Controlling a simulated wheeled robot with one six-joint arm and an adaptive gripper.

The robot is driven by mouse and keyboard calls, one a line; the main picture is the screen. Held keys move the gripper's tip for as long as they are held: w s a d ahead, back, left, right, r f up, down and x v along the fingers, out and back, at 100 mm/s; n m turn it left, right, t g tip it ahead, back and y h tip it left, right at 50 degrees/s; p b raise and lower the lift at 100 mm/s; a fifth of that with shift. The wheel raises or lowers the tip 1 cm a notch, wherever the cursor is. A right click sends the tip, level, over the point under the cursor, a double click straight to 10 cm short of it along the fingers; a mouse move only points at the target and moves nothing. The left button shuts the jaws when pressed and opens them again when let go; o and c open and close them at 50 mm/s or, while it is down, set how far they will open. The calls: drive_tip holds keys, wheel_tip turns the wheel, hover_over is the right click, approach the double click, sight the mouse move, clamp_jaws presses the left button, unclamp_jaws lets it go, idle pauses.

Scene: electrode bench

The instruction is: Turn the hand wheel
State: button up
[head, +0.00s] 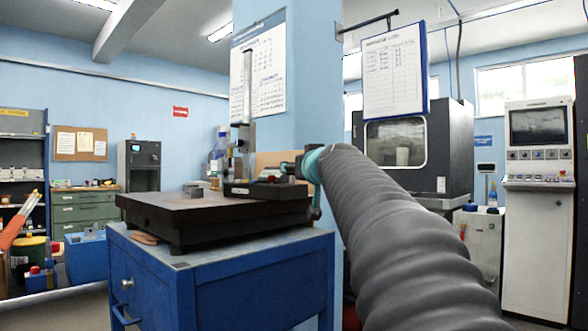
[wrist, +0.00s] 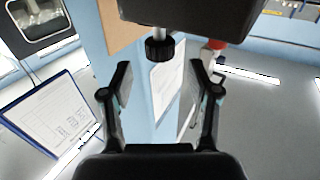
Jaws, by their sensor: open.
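The hand wheel appears to be a small black knurled knob (wrist: 159,48) on a short silver shaft. In the wrist view the shaft comes out of a black block (wrist: 190,14). My gripper (wrist: 160,72) is open and empty, one finger to each side in the picture. The knob shows in line with the gap between the fingertips, and I see no contact. In the head view my arm reaches to a black-based measuring stand (head: 262,190) with a tall upright column. The knob cannot be made out clearly there, and my arm hides part of that area.
The stand sits on a dark surface plate (head: 165,212) on a blue cabinet (head: 235,270). Grey blocks (head: 193,190) and a bottle (head: 217,150) are left of the stand. A blue pillar (head: 303,60) rises behind, and a framed sheet (head: 394,70) hangs above my arm.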

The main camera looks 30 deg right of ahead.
drive_tip(key=s+a, duration=0.1)
drive_tip(key=s, duration=0.5)
drive_tip(key=shift+s, duration=0.3)
